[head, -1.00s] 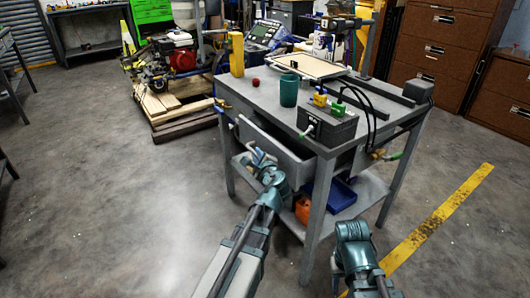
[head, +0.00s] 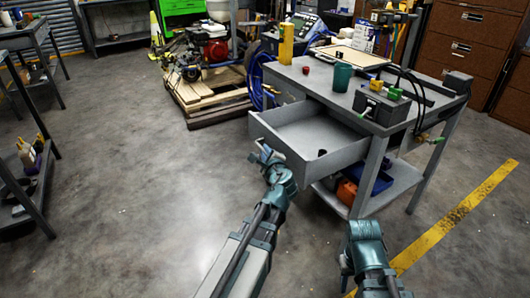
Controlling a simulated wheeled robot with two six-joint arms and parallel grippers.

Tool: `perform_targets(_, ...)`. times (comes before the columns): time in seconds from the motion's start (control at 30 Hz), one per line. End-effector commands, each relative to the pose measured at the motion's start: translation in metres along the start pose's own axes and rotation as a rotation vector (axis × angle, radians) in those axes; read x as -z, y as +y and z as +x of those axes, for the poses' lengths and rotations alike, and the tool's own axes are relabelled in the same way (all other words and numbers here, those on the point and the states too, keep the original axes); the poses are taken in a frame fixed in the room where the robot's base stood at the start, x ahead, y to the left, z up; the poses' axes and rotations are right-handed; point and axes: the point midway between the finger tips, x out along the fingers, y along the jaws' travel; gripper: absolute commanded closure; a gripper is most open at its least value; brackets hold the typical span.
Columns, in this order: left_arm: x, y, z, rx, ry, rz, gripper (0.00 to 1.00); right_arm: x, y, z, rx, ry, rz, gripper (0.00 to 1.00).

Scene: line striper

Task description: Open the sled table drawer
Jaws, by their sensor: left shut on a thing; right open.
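The grey sled table (head: 318,76) stands right of centre. Its drawer (head: 302,134) is pulled well out toward the front left, and its bare inside floor shows. A small dark object (head: 322,153) appears at the drawer's near right side. My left gripper (head: 265,152) is shut on the drawer handle at the drawer's front panel; the handle is mostly hidden by the fingers. My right gripper (head: 350,265) is open and empty, low in front of the table, apart from it; its fingers are hard to make out.
On the table top are a green cup (head: 342,77), a yellow object (head: 286,43), a small red object (head: 306,70) and a grey box (head: 381,106) with cables. A lower shelf (head: 400,180) holds an orange item and a blue bin.

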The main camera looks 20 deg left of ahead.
Motion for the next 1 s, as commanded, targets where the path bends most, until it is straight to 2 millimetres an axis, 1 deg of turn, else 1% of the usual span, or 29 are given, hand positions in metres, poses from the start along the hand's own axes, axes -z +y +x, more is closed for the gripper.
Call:
perform_targets(0.27, 0.001, 0.0, -0.001, 0.0, 0.002, -0.001, 1.0, 0.0, 0.0, 0.0, 0.0, 0.0, 0.0, 0.55)
perform_targets(0.3, 0.001, 0.0, -0.001, 0.0, 0.002, -0.001, 0.82, 0.0, 0.0, 0.0, 0.0, 0.0, 0.0, 0.55)
perform_targets(0.43, 0.001, 0.0, 0.0, 0.0, 0.001, 0.0, 0.58, 0.0, 0.0, 0.0, 0.0, 0.0, 0.0, 0.55)
perform_targets(0.47, 0.001, 0.0, 0.0, 0.0, 0.001, 0.0, 0.55, 0.0, 0.0, 0.0, 0.0, 0.0, 0.0, 0.55)
perform_targets(0.83, -0.001, 0.0, -0.002, 0.001, 0.0, 0.0, 0.55, 0.0, 0.0, -0.001, 0.0, 0.0, 0.0, 0.55)
perform_targets(1.0, -0.005, 0.001, -0.01, 0.001, 0.0, 0.0, 0.55, 0.0, 0.001, -0.004, 0.0, 0.0, 0.001, 0.55)
